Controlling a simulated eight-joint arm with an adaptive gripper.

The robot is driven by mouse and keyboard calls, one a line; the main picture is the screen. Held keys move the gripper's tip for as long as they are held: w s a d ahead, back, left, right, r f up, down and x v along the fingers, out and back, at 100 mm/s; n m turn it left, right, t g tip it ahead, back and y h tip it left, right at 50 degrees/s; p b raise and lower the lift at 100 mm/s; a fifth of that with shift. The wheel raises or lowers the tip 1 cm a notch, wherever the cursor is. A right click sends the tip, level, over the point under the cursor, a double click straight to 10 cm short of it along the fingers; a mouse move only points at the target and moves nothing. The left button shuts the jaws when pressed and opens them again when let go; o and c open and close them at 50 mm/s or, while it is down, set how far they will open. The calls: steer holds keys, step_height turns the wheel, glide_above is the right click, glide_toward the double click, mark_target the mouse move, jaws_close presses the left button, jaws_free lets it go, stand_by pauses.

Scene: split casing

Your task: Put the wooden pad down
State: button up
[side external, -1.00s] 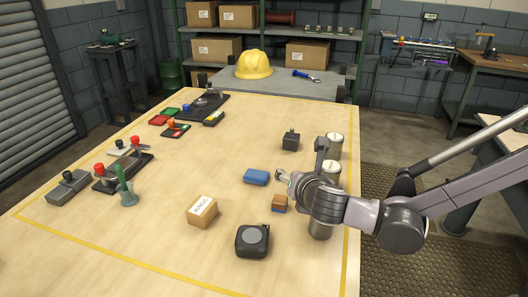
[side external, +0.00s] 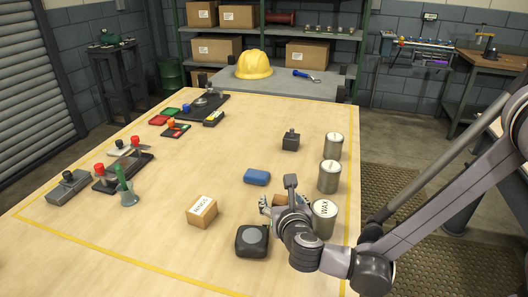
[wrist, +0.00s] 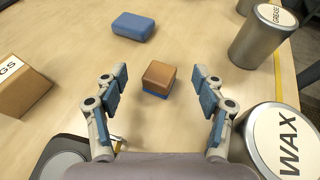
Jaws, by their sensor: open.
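The wooden pad (wrist: 160,75) is a small brown block with a blue underside. In the wrist view it sits on the wooden table, centred between my fingers and touching neither. My gripper (wrist: 159,80) is open and empty, its blue-padded fingers spread on both sides of the pad. In the side external view my gripper (side external: 276,205) is low over the table and hides most of the pad (side external: 280,199).
A blue block (wrist: 133,26) lies beyond the pad. The wax can (wrist: 287,142) stands close on the right, with the grease can (wrist: 263,36) behind it. A cardboard box (side external: 202,211) and a black tape measure (side external: 252,241) are on the left.

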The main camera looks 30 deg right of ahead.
mark_target(280, 199)
steer(key=shift+w+d+f, duration=0.3)
steer(key=shift+w+f, duration=0.25)
steer(key=shift+w, duration=0.1)
steer(key=shift+w+d+f, duration=0.25)
steer(key=shift+w+f, duration=0.3)
steer(key=shift+w, duration=0.1)
steer(key=c, duration=1.2)
steer(key=shift+c, duration=0.8)
steer(key=shift+r, duration=0.2)
